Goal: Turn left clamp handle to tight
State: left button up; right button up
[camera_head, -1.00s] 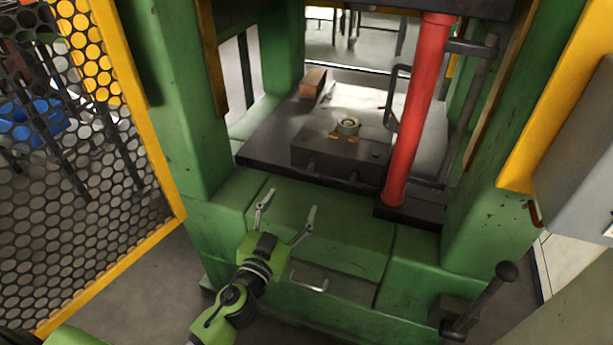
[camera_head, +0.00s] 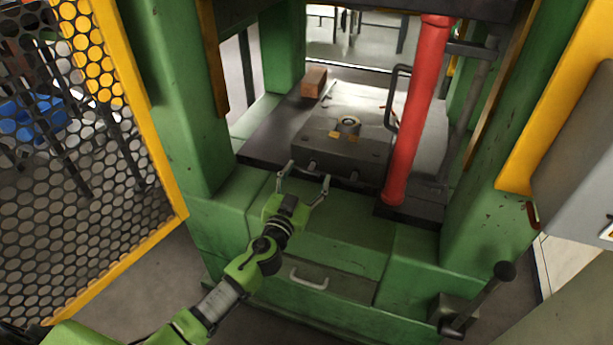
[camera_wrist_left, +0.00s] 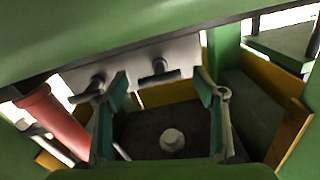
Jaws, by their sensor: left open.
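The dark die block (camera_head: 345,145) sits on the press bed, with two small clamp handles on its front face. The left clamp handle (camera_head: 311,166) is a short dark bar; the right clamp handle (camera_head: 353,176) is beside it. My left gripper (camera_head: 305,174) is open in front of the left handle, one finger on each side of it. In the left wrist view, which looks turned over, the left handle (camera_wrist_left: 160,73) shows between the open fingertips. The right handle (camera_wrist_left: 90,90) lies outside them, near one finger. I cannot see any contact. My right gripper is not in view.
A red column (camera_head: 412,120) stands right of the die block. A brown block (camera_head: 313,82) lies at the back left of the bed. Green press posts stand on both sides. A drawer with a pale handle (camera_head: 309,281) and a lever (camera_head: 480,305) are lower down.

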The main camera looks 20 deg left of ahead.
pick_arm(q)
jog(key=shift+c, duration=0.3)
jog(key=c, duration=1)
